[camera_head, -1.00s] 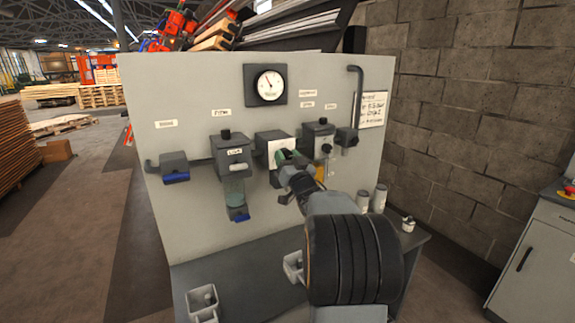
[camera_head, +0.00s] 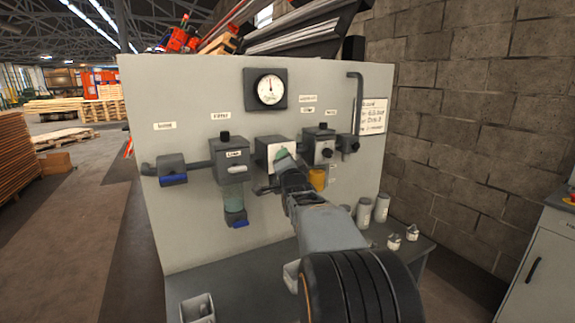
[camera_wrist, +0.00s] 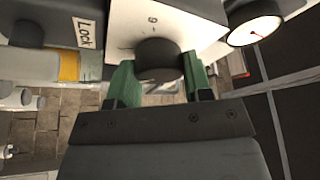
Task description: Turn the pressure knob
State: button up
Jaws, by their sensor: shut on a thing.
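The pressure knob (camera_wrist: 158,60) is a dark round knob on the white-faced regulator box (camera_wrist: 160,18) in the wrist view. My gripper (camera_wrist: 158,82) is shut on it, with one green finger on each side. In the head view, my gripper (camera_head: 284,158) reaches the regulator box (camera_head: 265,147) on the grey panel, and my arm hides the knob. The round pressure gauge (camera_head: 270,90) is above the box with its needle pointing about straight up. Part of the gauge (camera_wrist: 255,28) also shows in the wrist view.
A filter unit (camera_head: 231,162) with a clear bowl is left of the regulator, and a lubricator unit (camera_head: 319,146) is close on its right. A valve with a blue handle (camera_head: 172,175) is at far left. The bench (camera_head: 240,285) below holds several small containers.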

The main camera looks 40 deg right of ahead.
jog(key=shift+m+g, duration=0.3)
jog(key=shift+m, duration=0.4)
jog(key=o, duration=0.9)
jog(key=b+v, duration=0.3)
jog(key=v, duration=1.1)
jog(key=shift+w, duration=0.1)
